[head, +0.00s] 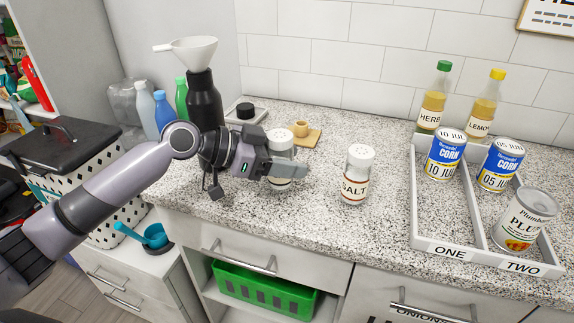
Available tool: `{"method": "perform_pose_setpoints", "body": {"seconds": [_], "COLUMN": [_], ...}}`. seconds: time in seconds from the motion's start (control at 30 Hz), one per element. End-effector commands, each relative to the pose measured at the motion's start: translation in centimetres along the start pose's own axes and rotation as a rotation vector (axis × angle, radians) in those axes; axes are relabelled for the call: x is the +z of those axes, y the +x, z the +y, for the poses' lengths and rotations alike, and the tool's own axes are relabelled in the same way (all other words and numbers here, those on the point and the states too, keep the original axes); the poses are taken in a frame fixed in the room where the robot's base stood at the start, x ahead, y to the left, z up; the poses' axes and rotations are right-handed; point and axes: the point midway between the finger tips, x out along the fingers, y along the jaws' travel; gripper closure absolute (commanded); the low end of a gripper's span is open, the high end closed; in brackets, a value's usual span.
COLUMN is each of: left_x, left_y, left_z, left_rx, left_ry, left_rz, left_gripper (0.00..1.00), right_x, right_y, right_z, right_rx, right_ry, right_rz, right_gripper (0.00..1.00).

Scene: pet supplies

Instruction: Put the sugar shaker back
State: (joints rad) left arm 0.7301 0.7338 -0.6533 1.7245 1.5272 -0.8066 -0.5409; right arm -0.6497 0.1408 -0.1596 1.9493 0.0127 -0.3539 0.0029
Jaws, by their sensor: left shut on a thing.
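A clear shaker with a white perforated cap, taken as the sugar shaker (280,138), stands upright at the counter's front left. My left gripper (284,170) is shut on it, one finger crossing in front of its body. Its label is hidden by the gripper, and I cannot tell whether its base touches the counter. A matching shaker labelled SALT (357,177) stands upright to the right, apart from the gripper. My right gripper is not in view.
A two-lane tray (446,247) marked ONE and TWO holds cans at the right. Oil bottles (433,100) stand behind it. A black bottle with a white funnel (203,95) stands behind my left arm. A wooden board with a small cup (301,129) lies behind the shaker. Counter between salt and tray is clear.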

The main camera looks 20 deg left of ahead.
Motion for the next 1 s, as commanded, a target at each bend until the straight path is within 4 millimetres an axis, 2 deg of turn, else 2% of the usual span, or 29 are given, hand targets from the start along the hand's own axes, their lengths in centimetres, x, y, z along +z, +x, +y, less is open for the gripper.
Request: {"method": "perform_pose_setpoints", "body": {"seconds": [0.13,0.5,0.53,0.6,1.0], "left_x": [1.4,1.8,1.7,1.7,1.5], "left_y": [0.6,0.8,0.7,0.7,0.2], "left_z": [0.0,0.0,0.0,0.0,-0.1], "left_rx": [-0.002,-0.001,-0.001,-0.001,-0.003], "left_ry": [0.000,0.001,0.001,0.001,0.001], "left_rz": [0.002,0.003,0.002,0.001,0.001], "left_gripper": [0.80,0.80,0.34,0.18,0.18], "right_x": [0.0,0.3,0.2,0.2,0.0], "right_y": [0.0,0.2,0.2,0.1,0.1], "right_z": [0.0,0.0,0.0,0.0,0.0], "right_rx": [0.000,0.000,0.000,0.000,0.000], "right_ry": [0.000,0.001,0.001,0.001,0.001], "right_rz": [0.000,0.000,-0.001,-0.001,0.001], "right_gripper": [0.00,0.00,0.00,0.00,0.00]}}
